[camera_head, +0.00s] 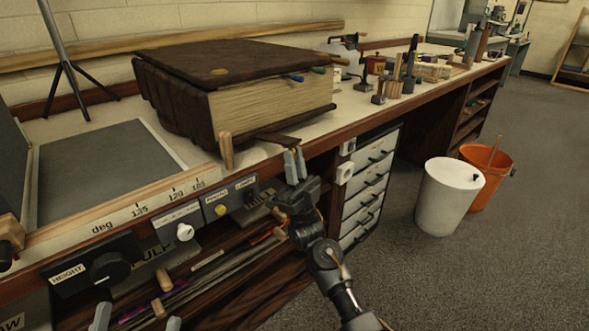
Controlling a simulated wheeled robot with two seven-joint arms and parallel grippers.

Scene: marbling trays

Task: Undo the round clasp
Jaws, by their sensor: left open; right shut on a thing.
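A big thick book (262,103) with a dark brown cover lies on the workbench. A small round brass-coloured disc (219,72) shows on its top cover. A dark strap-like flap (272,138) sticks out from the bottom of its page side over the bench edge. My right gripper (295,164) is at the bench's front edge, its fingertips shut at the end of this flap. What lies between the fingers is too small to make out, and I cannot tell which part is the round clasp. My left gripper (137,321) is open and empty at the bottom edge, only its fingertips showing.
A wooden peg (226,150) stands at the bench edge left of my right gripper. A grey tray (100,165) lies at left, above a panel with knobs (110,268). Small tools (395,80) stand further right. White (447,197) and orange (486,178) buckets stand on the floor.

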